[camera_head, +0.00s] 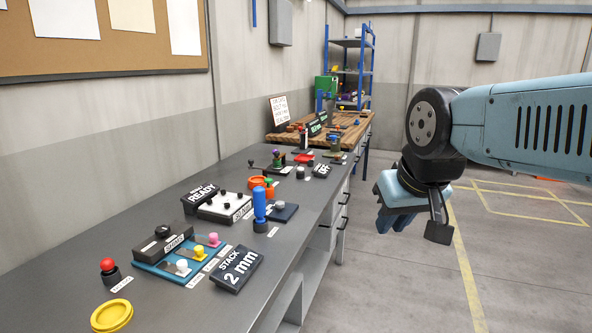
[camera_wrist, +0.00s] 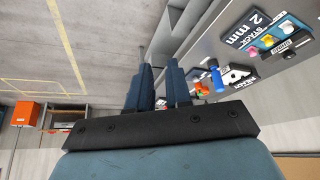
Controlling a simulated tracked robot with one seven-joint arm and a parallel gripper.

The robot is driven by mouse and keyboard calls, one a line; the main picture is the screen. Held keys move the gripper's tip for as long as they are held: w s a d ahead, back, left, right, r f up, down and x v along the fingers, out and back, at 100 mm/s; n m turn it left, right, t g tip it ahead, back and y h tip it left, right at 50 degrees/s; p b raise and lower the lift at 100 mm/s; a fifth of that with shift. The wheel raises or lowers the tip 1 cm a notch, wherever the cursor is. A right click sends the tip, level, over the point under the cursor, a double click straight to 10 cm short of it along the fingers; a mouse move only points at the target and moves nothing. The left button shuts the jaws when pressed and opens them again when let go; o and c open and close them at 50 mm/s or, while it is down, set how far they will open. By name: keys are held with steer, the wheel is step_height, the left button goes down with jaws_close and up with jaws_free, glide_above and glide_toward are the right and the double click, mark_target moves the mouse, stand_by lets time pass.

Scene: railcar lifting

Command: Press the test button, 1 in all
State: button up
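A red push button (camera_head: 107,265) on a dark round base stands at the near left of the grey bench, with a small label beside it that is too small to read surely. I cannot tell from the labels which one is the test button. My gripper (camera_head: 395,217) hangs over the floor to the right of the bench, apart from all of these. In the wrist view its two fingers (camera_wrist: 159,82) stand apart with nothing between them.
The grey bench (camera_head: 60,262) runs along the wall, with a "STACK 2 mm" display (camera_head: 237,268), a blue upright handle (camera_head: 259,208), a "READY" display (camera_head: 200,197) and a yellow ring (camera_head: 111,315). A wooden bench (camera_head: 345,133) stands beyond.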

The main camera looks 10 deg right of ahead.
jaws_close()
stand_by(1.3)
